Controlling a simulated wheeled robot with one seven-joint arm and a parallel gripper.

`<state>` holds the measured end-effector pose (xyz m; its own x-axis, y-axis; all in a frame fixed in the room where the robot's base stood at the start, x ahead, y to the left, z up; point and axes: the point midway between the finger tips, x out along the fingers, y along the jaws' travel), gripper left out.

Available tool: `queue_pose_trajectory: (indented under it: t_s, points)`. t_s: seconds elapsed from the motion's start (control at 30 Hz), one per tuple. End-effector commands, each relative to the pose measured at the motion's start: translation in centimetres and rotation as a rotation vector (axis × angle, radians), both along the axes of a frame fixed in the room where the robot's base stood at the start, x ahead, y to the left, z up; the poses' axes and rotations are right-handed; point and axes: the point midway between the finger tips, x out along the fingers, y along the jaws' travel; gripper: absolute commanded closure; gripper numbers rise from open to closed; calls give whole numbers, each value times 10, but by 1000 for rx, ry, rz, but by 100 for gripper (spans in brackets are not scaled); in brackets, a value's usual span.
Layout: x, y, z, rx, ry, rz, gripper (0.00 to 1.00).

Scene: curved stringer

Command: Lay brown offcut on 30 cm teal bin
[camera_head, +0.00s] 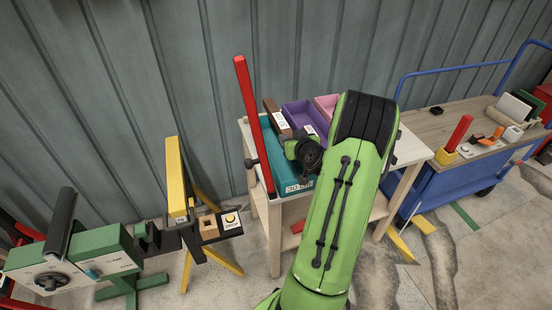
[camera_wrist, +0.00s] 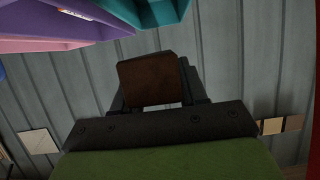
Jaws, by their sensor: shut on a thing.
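In the wrist view my gripper (camera_wrist: 152,92) is shut on the brown offcut (camera_wrist: 150,78), a dark brown block between its fingers. In the head view a brown piece with a white label (camera_head: 270,105) shows just beyond my wrist; it looks like the same offcut, but the fingers are hidden there. The teal bin (camera_head: 293,187), labelled 30 cm, stands at the front left of the wooden table, partly covered by my arm. It also shows at the top of the wrist view (camera_wrist: 155,12). I cannot tell whether the offcut touches any bin.
A tall red bar (camera_head: 253,120) rises at the table's left edge. A yellow post (camera_head: 176,175) and green machine (camera_head: 80,260) stand left, a blue cart (camera_head: 425,178) right. A corrugated wall is behind.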

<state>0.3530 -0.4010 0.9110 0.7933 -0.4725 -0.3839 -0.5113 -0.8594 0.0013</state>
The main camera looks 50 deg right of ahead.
Motion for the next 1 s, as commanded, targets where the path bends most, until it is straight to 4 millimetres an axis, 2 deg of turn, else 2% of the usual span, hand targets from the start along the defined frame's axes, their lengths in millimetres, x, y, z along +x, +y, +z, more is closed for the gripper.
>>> queue_pose_trajectory:
  t_s: [0.03,0.4,0.6,1.0]
  points:
    - [0,0,-18,4,-2,-2,96]
    - [0,0,-72,1,-2,-1,96]
    - [1,0,-70,-4,-2,0,96]
    - [0,0,-79,-2,-2,0,96]
